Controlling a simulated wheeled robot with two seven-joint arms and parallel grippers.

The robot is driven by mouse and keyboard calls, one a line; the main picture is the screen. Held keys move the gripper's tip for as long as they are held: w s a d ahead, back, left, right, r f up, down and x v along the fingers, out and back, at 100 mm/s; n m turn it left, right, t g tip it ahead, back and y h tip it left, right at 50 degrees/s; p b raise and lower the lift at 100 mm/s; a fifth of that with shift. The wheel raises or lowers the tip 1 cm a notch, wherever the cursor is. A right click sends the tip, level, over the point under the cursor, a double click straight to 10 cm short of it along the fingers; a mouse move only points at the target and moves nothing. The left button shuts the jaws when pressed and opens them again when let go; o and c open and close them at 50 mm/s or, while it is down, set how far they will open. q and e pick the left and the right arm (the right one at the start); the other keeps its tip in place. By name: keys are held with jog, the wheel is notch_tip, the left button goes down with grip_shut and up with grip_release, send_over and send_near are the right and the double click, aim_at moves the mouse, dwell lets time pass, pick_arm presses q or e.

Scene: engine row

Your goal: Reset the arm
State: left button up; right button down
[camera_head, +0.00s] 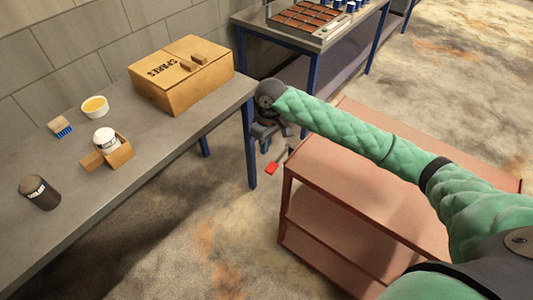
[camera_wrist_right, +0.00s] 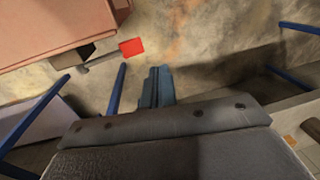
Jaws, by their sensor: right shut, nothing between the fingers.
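My right arm, in a green quilted sleeve, reaches across the head view from the lower right. Its gripper (camera_head: 262,132) hangs at the arm's far end, between the grey workbench (camera_head: 150,190) and the red cart (camera_head: 350,190). In the right wrist view the two fingers of the right gripper (camera_wrist_right: 158,82) are together, with nothing between them, over open floor. The gripper is partly hidden by the wrist in the head view. My left gripper is in neither view.
The bench bears a cardboard box (camera_head: 175,88) marked SPARES, a yellow-topped cup (camera_head: 95,107), a white-lidded jar (camera_head: 104,138) in a small open carton, a blue brush (camera_head: 61,127) and a dark canister (camera_head: 40,193). A red-ended lever (camera_wrist_right: 132,46) juts from the cart.

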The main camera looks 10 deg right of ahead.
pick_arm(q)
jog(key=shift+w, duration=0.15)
pick_arm(e)
jog(key=shift+r, duration=0.35)
jog(key=shift+a, duration=0.1)
